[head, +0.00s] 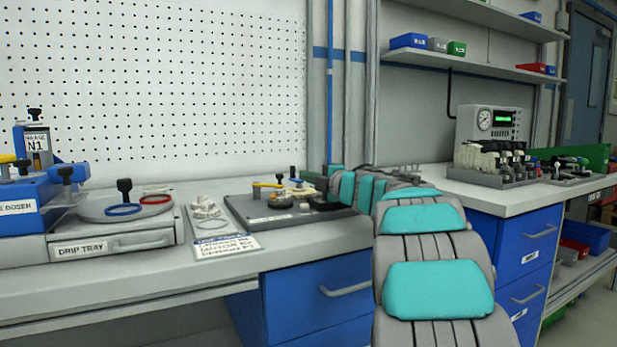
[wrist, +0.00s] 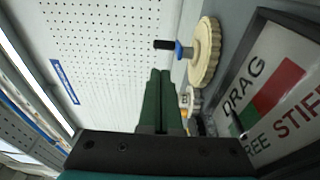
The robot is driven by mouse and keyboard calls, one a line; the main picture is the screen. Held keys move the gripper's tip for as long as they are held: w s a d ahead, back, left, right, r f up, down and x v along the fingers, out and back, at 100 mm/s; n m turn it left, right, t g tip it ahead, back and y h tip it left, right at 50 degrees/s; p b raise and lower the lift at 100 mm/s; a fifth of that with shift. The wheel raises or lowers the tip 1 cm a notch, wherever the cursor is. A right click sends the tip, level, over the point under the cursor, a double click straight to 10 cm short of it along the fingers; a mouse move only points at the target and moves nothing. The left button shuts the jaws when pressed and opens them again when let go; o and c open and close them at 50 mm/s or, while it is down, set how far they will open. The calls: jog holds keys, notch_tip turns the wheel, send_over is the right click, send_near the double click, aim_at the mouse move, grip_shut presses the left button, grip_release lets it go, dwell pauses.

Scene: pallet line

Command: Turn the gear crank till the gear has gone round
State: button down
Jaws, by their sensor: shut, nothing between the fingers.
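The cream toothed gear (wrist: 207,52) stands at the upper right of the wrist view, seen nearly edge-on. Its crank handle, a black knob (wrist: 164,44) with a blue collar (wrist: 182,50), sticks out to the left from the gear's face. My gripper (wrist: 159,74) has its two green fingers together with nothing between them. The fingertips appear just below the black knob in the picture, apart from it. A dial panel (wrist: 262,72) marked DRAG, FREE and STIFF is at the right. In the head view my arm hides the gripper and much of the dark rig board (head: 278,222).
In the head view a drip tray (head: 115,242), a blue doser (head: 28,206) and a printed card (head: 226,246) lie left of the board. A gauge unit (head: 490,122) stands on the right bench. The pegboard wall (head: 190,80) is behind.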

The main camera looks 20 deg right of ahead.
aim_at(292, 170)
jog(key=x, duration=0.6)
jog(key=shift+w, duration=0.25)
jog(key=shift+r+m+h, duration=0.1)
jog(key=shift+m+h, duration=0.2)
jog(key=shift+h, duration=0.2)
jog(key=shift+w+a+m+h, duration=0.1)
jog(key=shift+w+m+h, duration=0.1)
jog(key=shift+m+h, duration=1.2)
jog(key=shift+h, duration=0.6)
jog(key=shift+w+a+m+g+h, duration=0.15)
jog(key=shift+m+h, duration=0.6)
jog(key=shift+h, duration=0.5)
jog(key=shift+w+d+m+g+h, duration=0.15)
jog(key=shift+m+h, duration=0.6)
jog(key=shift+h, duration=0.5)
jog(key=shift+m+g+h, duration=0.5)
jog(key=shift+m+h, duration=0.2)
jog(key=shift+h, duration=0.3)
jog(key=shift+w, duration=0.3)
jog(key=shift+s, duration=0.15)
